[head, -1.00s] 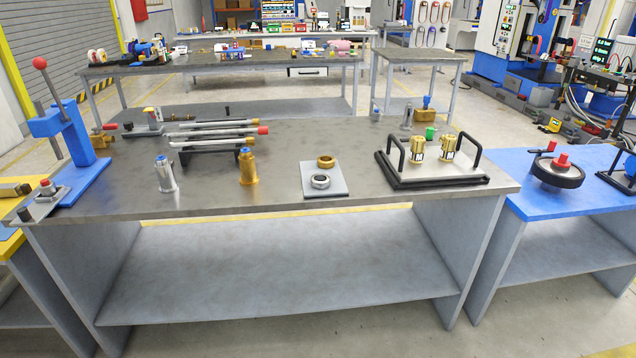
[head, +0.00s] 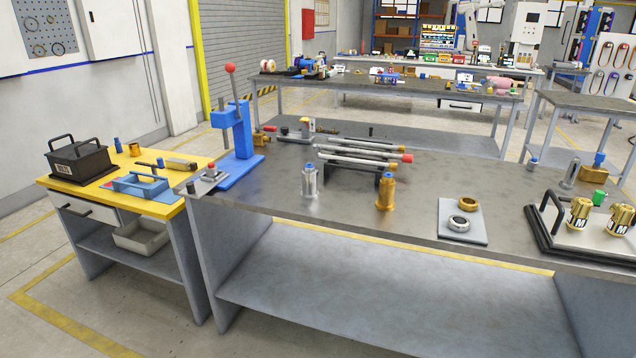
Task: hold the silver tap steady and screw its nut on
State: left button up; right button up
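The silver tap (head: 310,182) stands upright on the grey metal workbench, with a blue top. A brass tap (head: 386,192) with a blue top stands to its right. A silver nut (head: 459,223) and a brass nut (head: 468,204) lie on a light grey plate (head: 448,235) further right. The silver nut is the nearer of the two and is apart from the tap. Neither of my grippers shows in the head view.
A blue press (head: 237,160) with a red knob stands at the bench's left end. A rack of rods (head: 352,155) lies behind the taps. A black-handled tray (head: 548,240) with brass parts is at right. A yellow-topped table (head: 205,162) adjoins at left.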

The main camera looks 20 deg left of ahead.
aim_at(309, 192)
jog(key=i+l+u, duration=0.1)
jog(key=u, duration=0.25)
jog(key=l+u, duration=0.15)
jog(key=u, duration=0.2)
jog(key=i+l+u, duration=0.1)
jog(key=u, duration=0.3)
jog(key=l+u, duration=0.45)
jog(key=l, duration=0.65)
jog(key=l+u, duration=0.1)
jog(key=l, duration=1)
